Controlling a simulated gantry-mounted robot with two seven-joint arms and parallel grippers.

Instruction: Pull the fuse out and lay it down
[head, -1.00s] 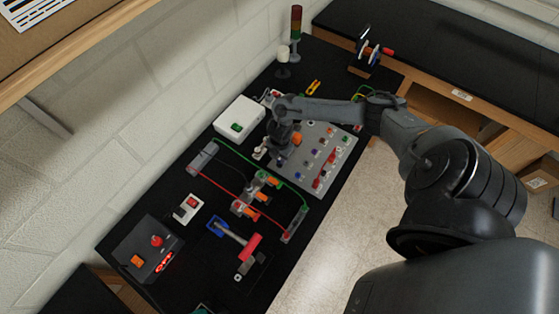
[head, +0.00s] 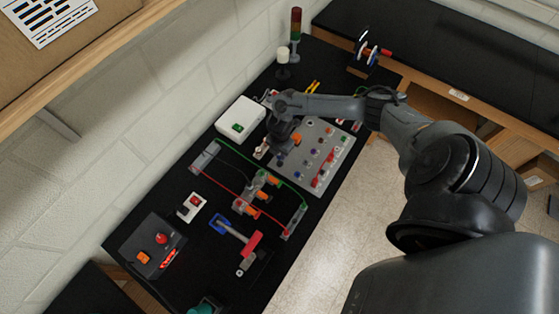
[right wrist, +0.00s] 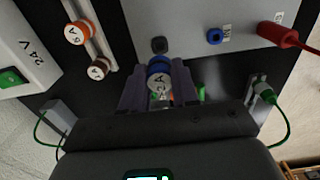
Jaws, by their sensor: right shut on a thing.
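In the right wrist view, the fuse (right wrist: 159,66), a round piece with a blue band and a pale labelled end, sits between the two fingers of my right gripper (right wrist: 159,88). The fingers are shut on it at both sides. A dark round socket (right wrist: 159,45) shows just beyond it on the grey panel (right wrist: 205,17). Whether the fuse touches the panel cannot be told. In the head view, my right gripper (head: 268,148) is at the left edge of the panel (head: 331,137), and the fuse is too small to make out. My left gripper is not in view.
An orange fuse (right wrist: 78,34) and a brown fuse (right wrist: 99,68) stand in a pale rack left of the gripper. A white 24 V box (head: 240,119) is beside the arm. Wired orange parts and a red-handled lever (head: 252,243) crowd the near bench.

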